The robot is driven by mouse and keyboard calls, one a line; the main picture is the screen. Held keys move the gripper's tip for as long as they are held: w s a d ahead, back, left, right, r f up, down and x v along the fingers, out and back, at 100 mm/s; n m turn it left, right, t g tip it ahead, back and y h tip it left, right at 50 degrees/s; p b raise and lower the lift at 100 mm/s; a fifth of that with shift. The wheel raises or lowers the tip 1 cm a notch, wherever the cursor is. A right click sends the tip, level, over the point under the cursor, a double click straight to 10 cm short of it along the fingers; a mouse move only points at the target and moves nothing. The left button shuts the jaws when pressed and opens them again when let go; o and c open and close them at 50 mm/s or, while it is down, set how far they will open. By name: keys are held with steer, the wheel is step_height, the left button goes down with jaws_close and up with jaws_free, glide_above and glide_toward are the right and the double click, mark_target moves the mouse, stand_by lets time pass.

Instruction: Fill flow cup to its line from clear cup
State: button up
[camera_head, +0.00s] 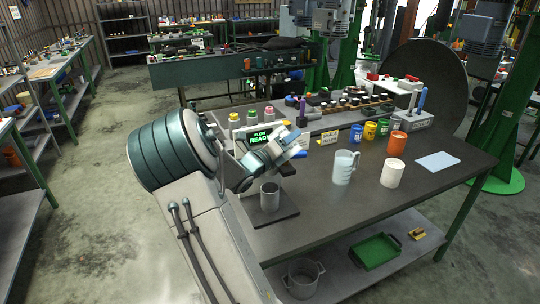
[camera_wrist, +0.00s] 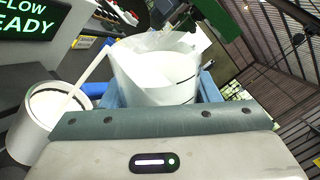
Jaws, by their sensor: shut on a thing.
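My gripper (camera_wrist: 165,95) is shut on the clear cup (camera_wrist: 150,75), which holds white liquid and has dark lines on its wall. The cup is tilted, and a white stream runs from its lip down to the left into the flow cup. The grey flow cup (camera_wrist: 28,130) has white liquid inside; I cannot make out its line. In the head view the flow cup (camera_head: 270,197) stands upright on a dark stand, below and left of my gripper (camera_head: 288,148). The clear cup is hard to make out there.
A green-lettered FLOW READY display (camera_head: 262,136) stands behind the flow cup. A pale blue handled jug (camera_head: 343,168), a white cup (camera_head: 392,174) and an orange cup (camera_head: 397,144) stand to the right. Small paint pots line the back.

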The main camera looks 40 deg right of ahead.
steer(key=shift+r+n+p, duration=0.2)
steer(key=shift+n+p, duration=0.1)
steer(key=shift+n, duration=0.1)
stand_by(0.8)
steer(key=shift+f+n, duration=0.15)
steer(key=shift+n, duration=0.25)
stand_by(0.7)
steer(key=shift+m, duration=0.5)
steer(key=f+m+b, duration=0.1)
steer(key=m+b, duration=0.1)
steer(key=shift+b, duration=0.3)
steer(key=shift+r+m+p, duration=0.3)
steer(key=shift+r+m, duration=0.3)
steer(key=shift+m, duration=0.2)
steer(key=m+b, duration=0.1)
steer(key=m, duration=0.1)
steer(key=m+b, duration=0.1)
steer(key=b, duration=0.1)
steer(key=shift+w+f+m+g+y, duration=0.1)
steer(key=shift+f+m+g+y, duration=0.2)
steer(key=shift+f+m+g, duration=0.1)
steer(key=shift+w+r+m+b, duration=0.15)
steer(key=shift+r+m+b, duration=0.25)
steer(key=shift+r+m, duration=0.25)
steer(key=shift+w+a+f+m+y+b, duration=0.1)
steer(key=shift+m+y+b, duration=0.05)
steer(key=shift+m+b, duration=0.45)
steer(key=shift+w+m+y+b, duration=0.1)
steer(key=shift+m+y+b, duration=0.05)
steer(key=shift+m+b, duration=0.4)
